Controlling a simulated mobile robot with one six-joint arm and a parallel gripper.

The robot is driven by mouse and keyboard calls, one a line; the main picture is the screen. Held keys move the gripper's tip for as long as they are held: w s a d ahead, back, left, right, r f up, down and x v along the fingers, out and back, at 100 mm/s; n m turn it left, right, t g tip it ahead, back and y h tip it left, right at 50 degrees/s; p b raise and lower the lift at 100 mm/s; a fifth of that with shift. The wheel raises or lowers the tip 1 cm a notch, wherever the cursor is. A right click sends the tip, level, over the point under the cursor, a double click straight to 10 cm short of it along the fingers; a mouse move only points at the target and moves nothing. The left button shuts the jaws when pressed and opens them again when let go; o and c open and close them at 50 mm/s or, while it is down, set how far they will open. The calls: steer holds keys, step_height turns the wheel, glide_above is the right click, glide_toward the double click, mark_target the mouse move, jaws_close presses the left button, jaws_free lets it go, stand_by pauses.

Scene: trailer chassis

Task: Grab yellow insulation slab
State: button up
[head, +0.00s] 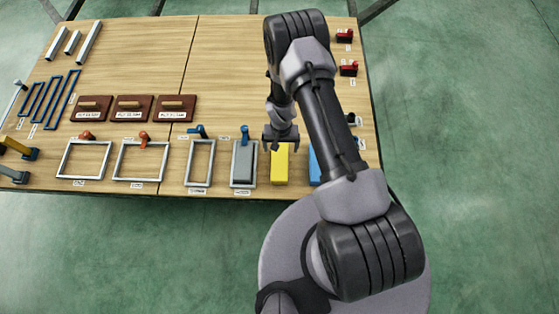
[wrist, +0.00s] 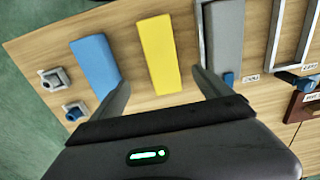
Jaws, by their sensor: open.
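The yellow insulation slab (head: 280,167) lies flat on the wooden table near its front edge in the head view. It also shows in the wrist view (wrist: 160,52), standing out between a blue slab and a grey slab. My gripper (head: 281,144) is open and empty at the far end of the yellow slab in the head view. In the wrist view my gripper (wrist: 160,80) has its two fingers spread, one to each side of the yellow slab's line. The exact height of the fingers above the slab is hard to tell.
A blue slab (wrist: 95,62) lies beside the yellow one, partly behind my arm in the head view. A grey slab (head: 243,162) sits in a frame on the other side. Metal frames (head: 84,159) and brown boards (head: 134,107) lie farther left. The back middle of the table (head: 220,55) is clear.

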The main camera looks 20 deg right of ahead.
mark_target(280, 160)
step_height(280, 160, down, 8)
steer(key=b, duration=0.2)
steer(key=shift+r+b, duration=0.15)
steer(key=shift+b, duration=0.15)
steer(key=f+b, duration=0.3)
steer(key=f, duration=0.2)
steer(key=shift+a+f, duration=0.15)
steer(key=shift+a, duration=0.05)
